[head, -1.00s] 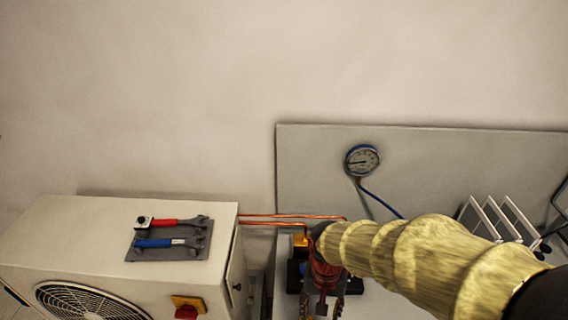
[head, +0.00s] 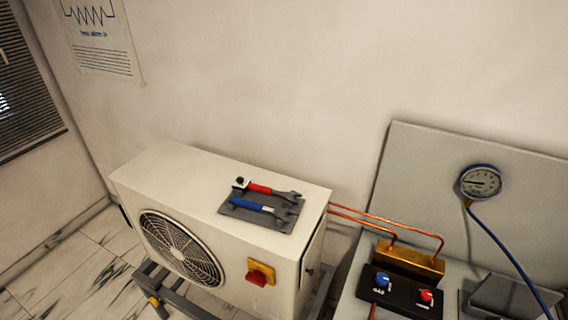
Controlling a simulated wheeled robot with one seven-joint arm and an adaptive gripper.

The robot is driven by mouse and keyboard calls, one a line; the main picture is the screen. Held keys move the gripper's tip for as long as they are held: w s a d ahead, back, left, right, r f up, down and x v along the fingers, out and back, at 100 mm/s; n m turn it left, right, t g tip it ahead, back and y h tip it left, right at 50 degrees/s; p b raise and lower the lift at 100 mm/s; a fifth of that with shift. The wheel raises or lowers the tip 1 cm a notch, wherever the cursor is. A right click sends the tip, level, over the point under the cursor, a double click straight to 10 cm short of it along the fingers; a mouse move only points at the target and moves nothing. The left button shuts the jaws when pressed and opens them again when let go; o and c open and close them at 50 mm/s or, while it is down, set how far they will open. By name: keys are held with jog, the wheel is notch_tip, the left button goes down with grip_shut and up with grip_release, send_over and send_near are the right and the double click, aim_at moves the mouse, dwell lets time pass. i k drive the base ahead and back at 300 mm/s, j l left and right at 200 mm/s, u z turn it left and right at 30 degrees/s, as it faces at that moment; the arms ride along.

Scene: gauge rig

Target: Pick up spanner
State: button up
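Two spanners lie side by side on a dark grey mat (head: 227,210) on top of the white outdoor fan unit. The red-handled spanner (head: 262,189) lies at the back, with a small black-and-white piece at its left end. The blue-handled spanner (head: 248,205) lies in front of it. Both have grey open jaws pointing right. My gripper and arm are not in the head view now.
The fan unit (head: 150,175) has a yellow-and-red switch (head: 260,272) on its front. Copper pipes (head: 385,220) run right to a brass block (head: 410,260) behind a black panel (head: 400,292) with blue and red knobs. A pressure gauge (head: 481,182) with a blue hose stands against a grey board (head: 440,160).

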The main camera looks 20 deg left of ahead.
aim_at(279, 213)
jog(key=u, duration=1.4)
jog(key=z, duration=1.35)
jog(key=u, duration=1.35)
jog(key=j+z, duration=0.45)
jog(key=j, duration=1.4)
jog(key=i, duration=0.05)
